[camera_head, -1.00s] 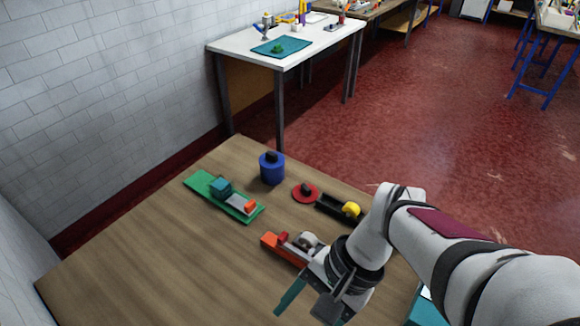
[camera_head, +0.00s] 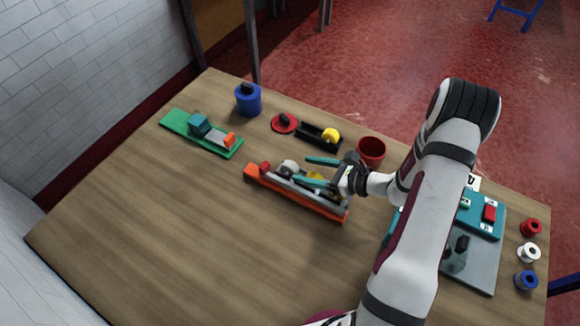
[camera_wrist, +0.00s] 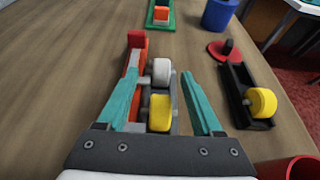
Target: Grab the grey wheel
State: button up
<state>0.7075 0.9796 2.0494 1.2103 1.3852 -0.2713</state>
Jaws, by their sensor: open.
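The grey wheel (camera_wrist: 161,71) is a pale grey roller on the orange-and-grey rack (camera_head: 299,196); it also shows in the head view (camera_head: 289,167). A yellow wheel (camera_wrist: 159,112) sits beside it on the same rack, nearer my wrist. My gripper (camera_head: 310,170) is open, with teal fingers apart and nothing held. In the wrist view its fingers (camera_wrist: 162,88) lie to either side of the rack's wheels, the grey wheel near the level of the fingertips. Whether the fingers touch anything cannot be told.
A black holder with a yellow wheel (camera_head: 331,135), a red disc (camera_head: 284,123), a blue canister (camera_head: 248,100) and a red cup (camera_head: 371,151) stand beyond the rack. A green board (camera_head: 180,124) lies left. Several spools (camera_head: 529,252) stand right. The front-left wooden table (camera_head: 150,230) is clear.

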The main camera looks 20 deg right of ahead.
aim_at(293, 166)
jog(key=x, duration=0.5)
jog(key=shift+w+d+f, duration=0.1)
grip_shut()
